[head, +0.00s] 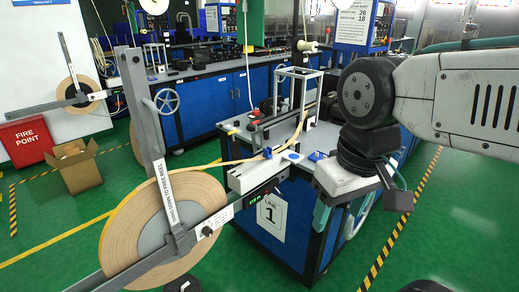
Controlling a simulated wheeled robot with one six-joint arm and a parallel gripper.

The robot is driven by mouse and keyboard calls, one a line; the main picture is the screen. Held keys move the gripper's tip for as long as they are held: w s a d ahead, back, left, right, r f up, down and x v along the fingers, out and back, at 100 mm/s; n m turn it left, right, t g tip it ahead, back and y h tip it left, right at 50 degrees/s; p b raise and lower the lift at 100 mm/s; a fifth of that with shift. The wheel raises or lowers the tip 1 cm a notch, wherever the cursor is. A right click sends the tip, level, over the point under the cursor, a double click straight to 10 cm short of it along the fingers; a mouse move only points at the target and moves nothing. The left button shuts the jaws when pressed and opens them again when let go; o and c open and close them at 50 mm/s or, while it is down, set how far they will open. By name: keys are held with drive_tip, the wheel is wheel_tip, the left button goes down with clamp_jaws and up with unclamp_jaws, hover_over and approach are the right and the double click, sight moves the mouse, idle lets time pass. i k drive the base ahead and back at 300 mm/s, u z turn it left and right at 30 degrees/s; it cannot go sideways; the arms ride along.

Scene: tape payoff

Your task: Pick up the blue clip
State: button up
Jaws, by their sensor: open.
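A small blue piece (268,152) sits at the tape on top of the white block at the bench's near end. A second small blue piece (316,156) lies on the bench top to its right, close to my arm. Both are small here, and I cannot tell for certain which is the blue clip.
A large tape reel (120,240) with a grey lever arm (143,110) stands at the front left. The tan tape (215,163) runs from it to the white block (255,175). A metal frame (297,92) rises behind on the bench. Green floor lies open at right.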

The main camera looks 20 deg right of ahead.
sight(268, 154)
drive_tip(key=z, duration=0.55)
drive_tip(key=k, duration=1.2)
drive_tip(key=u, duration=0.4)
drive_tip(key=i, duration=1.55)
drive_tip(key=z, duration=0.8)
